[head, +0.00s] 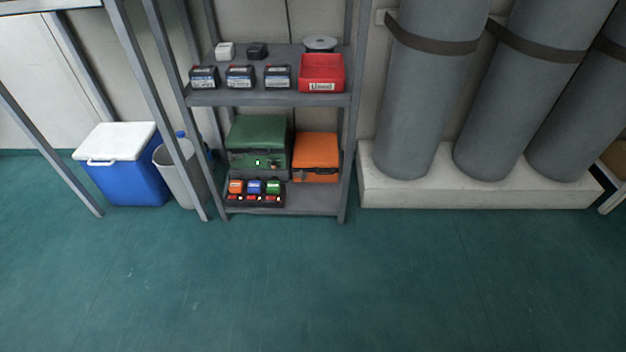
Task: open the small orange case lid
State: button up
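The small orange case (316,168) stands on the lowest shelf of the grey rack, on the right side. Its lid (316,147) looks shut, and its front faces me. A dark green case (258,147) stands to its left. My gripper is not in the head view, so its state does not show.
The rack (271,98) holds several small dark boxes and a red bin (321,73) above the case. A tray (255,200) with coloured items sits at front left. Grey cylinders (425,90) stand on a pale plinth (478,193) at right. The green floor (300,285) in front is clear.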

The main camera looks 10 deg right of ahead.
aim_at(312, 151)
jog(key=i+j, duration=0.15)
jog(key=i, duration=0.5)
jog(key=i+j, duration=0.15)
jog(key=i, duration=0.55)
